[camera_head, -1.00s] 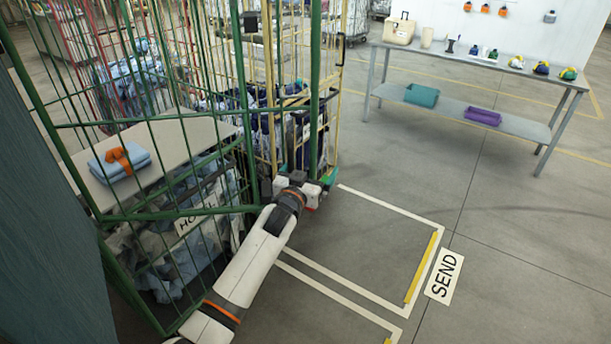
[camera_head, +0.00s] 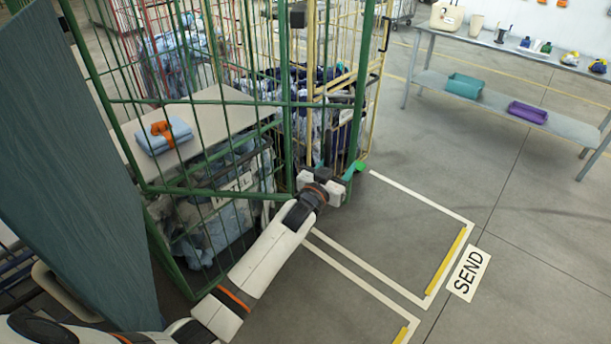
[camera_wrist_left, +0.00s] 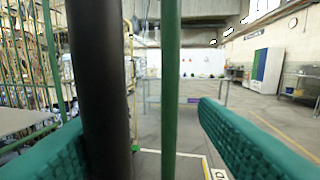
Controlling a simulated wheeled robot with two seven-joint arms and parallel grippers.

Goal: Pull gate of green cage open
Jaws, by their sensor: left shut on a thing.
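The green cage (camera_head: 107,84) stands at the left of the head view, with green bars and a shelf inside. Its gate's outer green upright (camera_head: 362,95) runs down to my left gripper (camera_head: 340,174). My left gripper is shut on the gate near the upright's lower end. In the left wrist view, the gripper's teal finger pads (camera_wrist_left: 160,130) lie either side of a dark post (camera_wrist_left: 100,80) and a thin green bar (camera_wrist_left: 170,80). The exact contact is hard to see. My right gripper is not in view.
A folded blue cloth with an orange item (camera_head: 164,134) lies on the cage's shelf. A yellow cage (camera_head: 378,80) stands just behind. A table (camera_head: 510,95) with bins is at the back right. A dark panel (camera_head: 75,150) is at the left. Floor by the SEND sign (camera_head: 468,272) is clear.

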